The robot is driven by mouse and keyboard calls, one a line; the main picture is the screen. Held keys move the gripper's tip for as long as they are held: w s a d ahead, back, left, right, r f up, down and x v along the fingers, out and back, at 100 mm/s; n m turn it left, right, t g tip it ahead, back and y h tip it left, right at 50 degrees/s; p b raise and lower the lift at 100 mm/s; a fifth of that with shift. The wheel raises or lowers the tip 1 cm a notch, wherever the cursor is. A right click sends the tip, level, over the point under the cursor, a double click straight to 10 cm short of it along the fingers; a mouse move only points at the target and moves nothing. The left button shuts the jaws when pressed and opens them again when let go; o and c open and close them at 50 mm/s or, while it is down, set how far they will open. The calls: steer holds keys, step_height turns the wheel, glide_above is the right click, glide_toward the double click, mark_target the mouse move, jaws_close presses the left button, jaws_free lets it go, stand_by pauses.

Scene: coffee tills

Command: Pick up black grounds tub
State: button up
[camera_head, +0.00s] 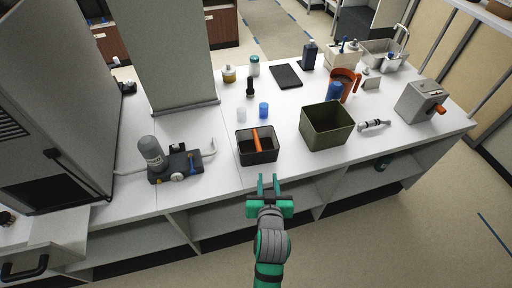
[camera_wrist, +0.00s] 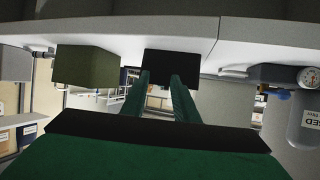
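The black grounds tub (camera_head: 243,155) is a square open box with an orange bar across its top. It stands near the front edge of the white counter in the head view. In the wrist view, which is upside down, its dark side (camera_wrist: 172,60) lies straight ahead of the fingertips. My gripper (camera_head: 268,180) is in front of the tub, just off the counter's front edge. Its two green fingers are apart with nothing between them. In the wrist view the gripper (camera_wrist: 160,82) points at the tub; whether it touches cannot be told, but the head view shows a gap.
An olive bin (camera_head: 327,128) stands right of the tub, and also shows in the wrist view (camera_wrist: 85,66). A dark device with a grey cylinder (camera_head: 152,154) stands left. A blue cup (camera_head: 264,110) and white cup (camera_head: 241,114) are behind. The counter (camera_head: 225,165) is clear around the tub.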

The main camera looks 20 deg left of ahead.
steer(key=n+y, duration=0.1)
glide_toward(257, 143)
steer(key=shift+g, duration=0.4)
steer(key=x, duration=0.9)
steer(key=shift+w+d+r, duration=0.15)
steer(key=shift+w+r, duration=0.05)
steer(key=shift+r, duration=0.05)
jaws_close()
